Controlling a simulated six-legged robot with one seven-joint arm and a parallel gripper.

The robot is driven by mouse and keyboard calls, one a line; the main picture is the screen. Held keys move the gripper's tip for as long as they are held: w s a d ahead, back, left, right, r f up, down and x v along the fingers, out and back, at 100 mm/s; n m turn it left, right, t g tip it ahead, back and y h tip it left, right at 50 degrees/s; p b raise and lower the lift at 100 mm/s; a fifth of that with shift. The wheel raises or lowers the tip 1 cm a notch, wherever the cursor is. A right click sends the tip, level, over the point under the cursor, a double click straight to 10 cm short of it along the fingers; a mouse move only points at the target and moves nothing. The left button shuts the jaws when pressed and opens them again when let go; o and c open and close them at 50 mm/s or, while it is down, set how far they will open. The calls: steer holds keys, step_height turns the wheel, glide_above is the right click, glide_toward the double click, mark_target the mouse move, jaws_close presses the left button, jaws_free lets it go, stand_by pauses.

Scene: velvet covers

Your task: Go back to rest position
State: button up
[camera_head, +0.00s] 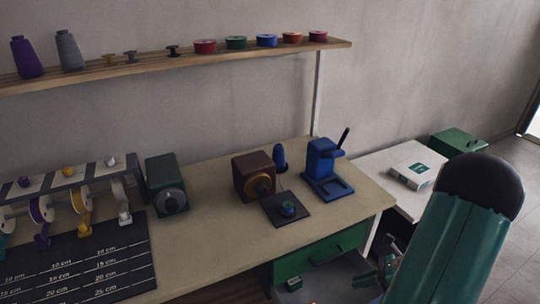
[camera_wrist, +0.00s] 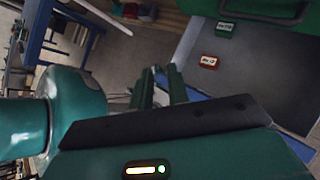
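My green arm with its black cap fills the right side of the head view. My gripper (camera_head: 372,275) hangs low beside the right end of the workbench (camera_head: 225,225), partly hidden behind my arm. In the wrist view, the two dark green fingers of my gripper (camera_wrist: 161,74) point away with a gap between them. I see nothing held in the gap. The gripper is apart from the things on the bench.
The bench carries a brown machine (camera_head: 254,177), a blue press (camera_head: 324,168) and a dark green machine (camera_head: 166,184). A shelf (camera_head: 140,66) holds spools and tins. A white table (camera_head: 388,156) stands right. Two labelled blocks, green (camera_wrist: 224,30) and red (camera_wrist: 209,62), lie below.

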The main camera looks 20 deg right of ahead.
steer(key=w+a+r+n+g+h, duration=0.2)
steer(key=w+a+r+n, duration=0.1)
steer(key=a+r+n, duration=0.5)
steer(key=w+a+r+n+g+h, duration=0.2)
steer(key=a+r+n+h, duration=0.1)
steer(key=a+r+n, duration=0.45)
steer(key=s+a+r+n+t+h, duration=0.2)
steer(key=a+r+n, duration=0.4)
steer(key=n, duration=0.1)
steer(key=s+a+r+n+t+h, duration=0.2)
steer(key=a+r+n, duration=0.4)
steer(key=n, duration=0.1)
steer(key=shift+s+a+r, duration=0.25)
steer(key=shift+a+r, duration=0.1)
steer(key=shift+a, duration=0.05)
steer(key=shift+d+n, duration=0.1)
steer(key=shift+n, duration=0.15)
